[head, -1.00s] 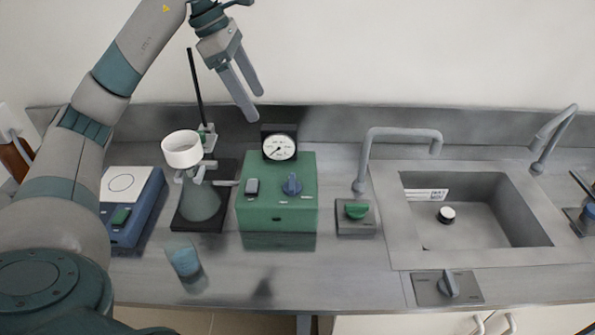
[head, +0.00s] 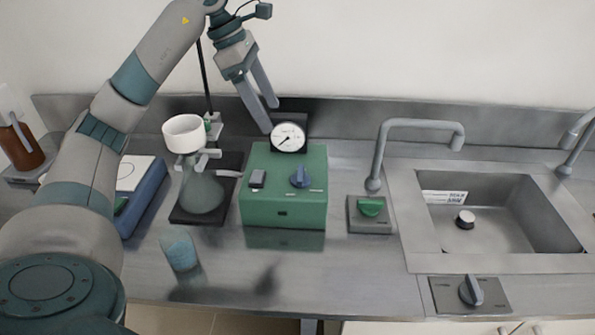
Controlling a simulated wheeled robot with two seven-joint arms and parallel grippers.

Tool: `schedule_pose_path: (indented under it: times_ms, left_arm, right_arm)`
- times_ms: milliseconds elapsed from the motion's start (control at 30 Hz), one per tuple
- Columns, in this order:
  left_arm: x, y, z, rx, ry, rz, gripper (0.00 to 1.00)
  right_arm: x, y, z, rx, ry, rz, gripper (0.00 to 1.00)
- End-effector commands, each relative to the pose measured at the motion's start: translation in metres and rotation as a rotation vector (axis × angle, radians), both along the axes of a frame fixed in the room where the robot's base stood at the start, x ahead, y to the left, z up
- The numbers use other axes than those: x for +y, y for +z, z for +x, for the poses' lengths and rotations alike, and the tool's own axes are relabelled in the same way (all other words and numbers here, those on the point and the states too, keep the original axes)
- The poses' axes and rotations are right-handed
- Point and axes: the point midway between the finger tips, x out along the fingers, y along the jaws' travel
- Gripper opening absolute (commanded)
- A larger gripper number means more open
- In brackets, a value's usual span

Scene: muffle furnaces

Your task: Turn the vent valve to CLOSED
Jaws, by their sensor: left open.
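A green box (head: 285,208) stands on the counter with a round white gauge (head: 289,137) at its back. A blue knob (head: 300,176) sits on its top right, beside small marks too small to read. I take this knob for the vent valve, but no legible label confirms it. A dark rocker switch (head: 257,179) is to its left. My left gripper (head: 270,118) is open and empty, its fingers pointing down. In the picture its tips are just left of the gauge, above and left of the knob. My right gripper is out of view.
A filter flask (head: 202,192) with a white funnel (head: 184,133) stands left of the box. A blue beaker (head: 179,251) is in front.

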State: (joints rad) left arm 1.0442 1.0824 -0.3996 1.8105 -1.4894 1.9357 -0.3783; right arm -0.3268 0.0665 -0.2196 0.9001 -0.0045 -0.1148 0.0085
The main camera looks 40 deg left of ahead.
Motion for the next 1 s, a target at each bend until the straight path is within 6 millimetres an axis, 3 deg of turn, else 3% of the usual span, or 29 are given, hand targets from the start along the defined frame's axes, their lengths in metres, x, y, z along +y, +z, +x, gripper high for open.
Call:
schedule_pose_path:
  times_ms: [300,533,767,1000]
  left_arm:
    - [0.0,0.0,0.0,0.0,0.0,0.0,0.72]
    - [-0.005,-0.012,0.003,0.001,0.0,0.0,0.72]
    - [-0.015,-0.04,0.008,0.004,-0.002,0.0,0.72]
    - [-0.029,-0.079,0.016,0.005,-0.001,-0.002,0.72]
  right_arm:
    - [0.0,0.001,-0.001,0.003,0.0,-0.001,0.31]
    - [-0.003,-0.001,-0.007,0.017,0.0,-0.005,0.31]
    - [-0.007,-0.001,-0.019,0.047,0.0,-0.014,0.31]
    - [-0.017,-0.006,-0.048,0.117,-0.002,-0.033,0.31]
